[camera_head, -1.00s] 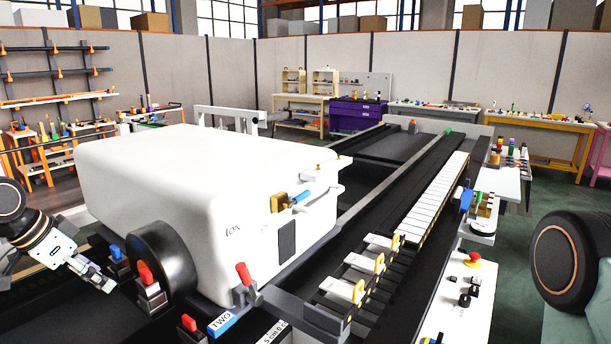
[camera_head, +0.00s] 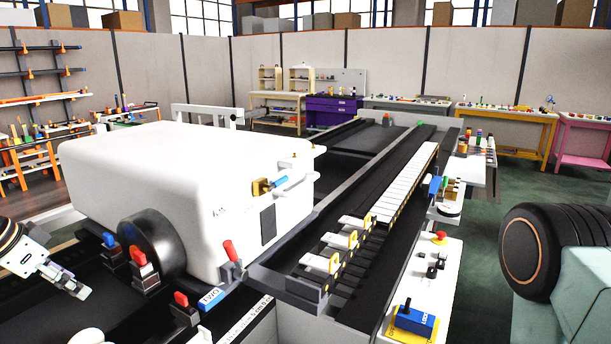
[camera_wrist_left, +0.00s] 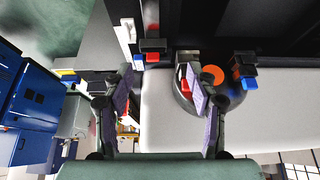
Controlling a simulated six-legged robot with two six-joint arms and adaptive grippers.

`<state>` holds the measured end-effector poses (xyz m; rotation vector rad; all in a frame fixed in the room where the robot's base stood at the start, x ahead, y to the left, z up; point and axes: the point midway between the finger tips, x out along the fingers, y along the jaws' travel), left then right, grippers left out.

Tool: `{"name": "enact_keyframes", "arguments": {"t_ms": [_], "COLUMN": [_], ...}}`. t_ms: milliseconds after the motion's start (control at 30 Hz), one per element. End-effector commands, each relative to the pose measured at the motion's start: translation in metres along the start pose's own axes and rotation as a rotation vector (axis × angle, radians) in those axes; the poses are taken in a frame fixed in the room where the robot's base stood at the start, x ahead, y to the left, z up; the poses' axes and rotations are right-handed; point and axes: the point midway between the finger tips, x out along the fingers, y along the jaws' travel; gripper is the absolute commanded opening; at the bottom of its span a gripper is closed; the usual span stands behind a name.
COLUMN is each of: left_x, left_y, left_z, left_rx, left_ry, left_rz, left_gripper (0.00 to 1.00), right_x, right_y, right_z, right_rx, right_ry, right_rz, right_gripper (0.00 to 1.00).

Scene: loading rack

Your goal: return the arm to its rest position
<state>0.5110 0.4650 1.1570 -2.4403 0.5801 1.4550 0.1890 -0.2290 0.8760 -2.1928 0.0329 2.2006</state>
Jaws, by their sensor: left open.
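My left arm comes in at the left edge of the head view. Its gripper (camera_head: 76,290) hangs over the dark bed of the rack, in front of the blue-handled clamp (camera_head: 111,252) and apart from it. In the left wrist view the two fingers (camera_wrist_left: 161,92) stand wide apart with nothing held between them. My right gripper is not in view.
A large white rounded body (camera_head: 180,185) with a dark wheel (camera_head: 153,245) fills the middle. Red-handled clamps (camera_head: 140,262) stand in front of it. A control panel with a red button (camera_head: 440,238) and a blue box (camera_head: 414,320) lies at right.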

Motion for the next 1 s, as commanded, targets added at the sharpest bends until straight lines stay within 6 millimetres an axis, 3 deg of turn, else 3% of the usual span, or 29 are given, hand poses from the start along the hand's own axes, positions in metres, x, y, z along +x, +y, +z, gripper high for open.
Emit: {"name": "enact_keyframes", "arguments": {"t_ms": [267,467,567,733,900,1000], "left_x": [0.050,0.098,0.129,0.172,0.186,0.184], "left_y": [0.057,0.117,0.160,0.240,0.300,0.322], "left_z": [-0.006,0.009,0.032,0.099,0.174,0.211], "left_rx": [-0.046,-0.119,-0.182,-0.310,-0.419,-0.457], "left_ry": [-0.032,-0.076,-0.123,-0.232,-0.340,-0.389], "left_rz": [0.044,0.084,0.102,0.103,0.048,0.006], "left_gripper": [0.58,0.58,0.58,0.58,0.58,0.58], "right_x": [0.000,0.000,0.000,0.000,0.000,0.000], "right_y": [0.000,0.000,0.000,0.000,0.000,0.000], "right_z": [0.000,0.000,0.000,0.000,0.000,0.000], "right_rx": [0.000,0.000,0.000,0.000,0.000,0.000], "right_ry": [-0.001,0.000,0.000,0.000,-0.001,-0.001], "right_rz": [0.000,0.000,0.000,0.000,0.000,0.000], "right_gripper": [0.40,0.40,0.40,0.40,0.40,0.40]}}
